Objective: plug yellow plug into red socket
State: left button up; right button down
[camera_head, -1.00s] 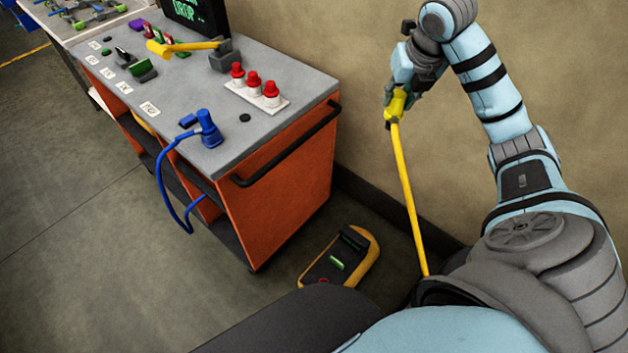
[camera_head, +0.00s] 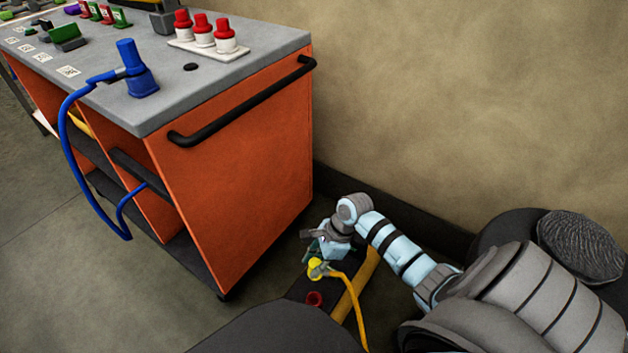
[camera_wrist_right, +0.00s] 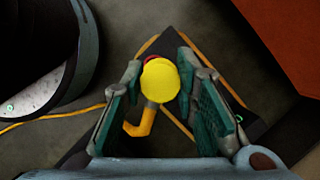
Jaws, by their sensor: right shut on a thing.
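The yellow plug (camera_head: 317,267) is in my right gripper (camera_head: 316,258), with its yellow cable running down from it. In the right wrist view the round top of the yellow plug (camera_wrist_right: 160,80) lies between the two green-padded fingers of my right gripper (camera_wrist_right: 160,90). The red socket (camera_head: 314,299) sits low on a dark, yellow-edged floor unit, a little below the plug in the head view. A sliver of the red socket (camera_wrist_right: 152,58) shows behind the plug in the wrist view. The plug's lower end is hidden. My left gripper is not in view.
An orange cart (camera_head: 240,180) with a grey top and a black handle (camera_head: 245,105) stands left of the right arm. A blue plug (camera_head: 136,75) with a hanging blue cable is on it. The wall is close behind.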

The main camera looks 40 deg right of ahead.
jog(key=f, duration=0.2)
jog(key=a+f, duration=0.1)
jog(key=shift+s+f+n+b, duration=0.15)
jog(key=shift+s+n+b, duration=0.2)
jog(key=shift+s+n, duration=0.05)
jog(key=shift+f, duration=0.2)
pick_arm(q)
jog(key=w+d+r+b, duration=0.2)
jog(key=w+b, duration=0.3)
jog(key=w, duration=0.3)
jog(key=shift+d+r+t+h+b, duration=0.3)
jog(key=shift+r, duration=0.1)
pick_arm(e)
notch_tip(320, 180, down, 6)
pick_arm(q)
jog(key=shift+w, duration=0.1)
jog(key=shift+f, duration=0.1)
pick_arm(e)
jog(key=shift+f, duration=0.1)
pick_arm(q)
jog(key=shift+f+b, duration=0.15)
jog(key=shift+b, duration=0.15)
pick_arm(e)
jog(key=shift+f, duration=0.1)
